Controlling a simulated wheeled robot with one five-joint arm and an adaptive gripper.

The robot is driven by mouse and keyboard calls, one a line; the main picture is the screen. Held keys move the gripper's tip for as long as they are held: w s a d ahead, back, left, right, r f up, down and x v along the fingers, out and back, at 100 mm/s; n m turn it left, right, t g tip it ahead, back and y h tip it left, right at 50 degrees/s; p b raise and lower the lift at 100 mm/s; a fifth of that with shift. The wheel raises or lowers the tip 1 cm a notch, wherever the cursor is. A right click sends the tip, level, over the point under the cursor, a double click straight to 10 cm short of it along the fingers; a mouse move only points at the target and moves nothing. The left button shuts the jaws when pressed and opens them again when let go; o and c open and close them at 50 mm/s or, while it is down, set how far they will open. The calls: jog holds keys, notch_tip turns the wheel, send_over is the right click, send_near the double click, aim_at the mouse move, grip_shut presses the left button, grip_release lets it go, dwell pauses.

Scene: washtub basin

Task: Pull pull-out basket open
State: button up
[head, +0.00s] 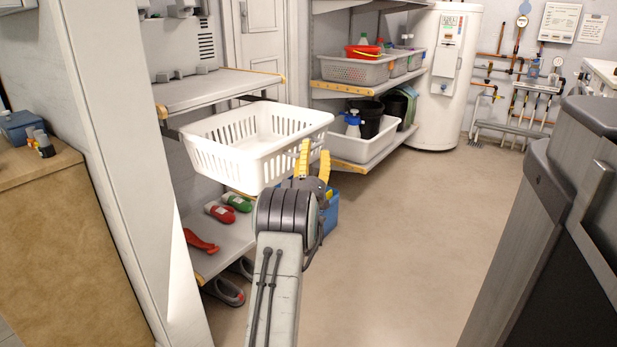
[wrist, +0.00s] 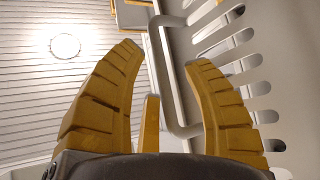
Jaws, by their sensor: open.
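The pull-out basket (head: 258,174) is white with slotted walls. In the head view it juts out from the shelving on the left, past the shelf edges. My gripper (head: 314,158), with yellow fingers, is at the basket's right-hand side near its front wall. In the wrist view my gripper (wrist: 166,57) is open. A pale bar like a handle (wrist: 170,85) lies between its fingertips, nearer the right finger. The slotted basket wall (wrist: 225,45) is just beyond the right finger. I cannot tell whether a finger touches the bar or wall.
A lower shelf (head: 232,240) holds red and green bottles under the basket. A blue box (head: 330,215) stands on the floor behind my arm. A grey cabinet (head: 560,200) closes off the right. The middle floor (head: 420,220) is clear.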

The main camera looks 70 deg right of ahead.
jog(key=v, duration=1)
jog(key=shift+a+f, duration=0.2)
jog(key=shift+a, duration=0.15)
dwell(0.4)
